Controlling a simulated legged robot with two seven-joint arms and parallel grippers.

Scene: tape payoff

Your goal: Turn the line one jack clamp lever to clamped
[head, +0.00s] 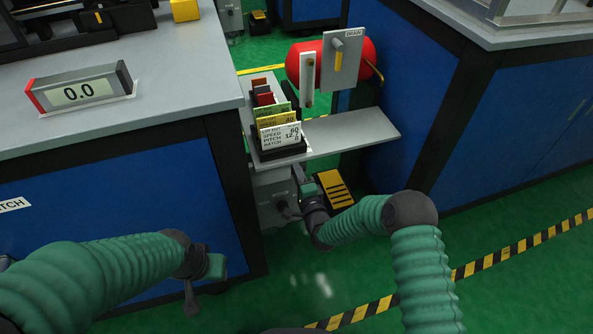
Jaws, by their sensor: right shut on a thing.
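My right gripper (300,186) is low under the grey shelf, at the front of a grey box (268,190). It is shut on a small part at this box, which seems to be the jack clamp lever; the jaws hide most of it, and its position cannot be read. A round dark knob (284,209) shows on the box just left of the gripper. My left gripper (203,284) hangs low in front of the blue bench, apart from everything; its jaw opening is unclear.
A card rack (283,152) stands on the grey shelf (352,134) above my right gripper. A red tank (361,62) with a drain plate is behind. A yellow pedal (334,189) lies on the floor. Blue benches flank the gap; a display (80,90) reads 0.0.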

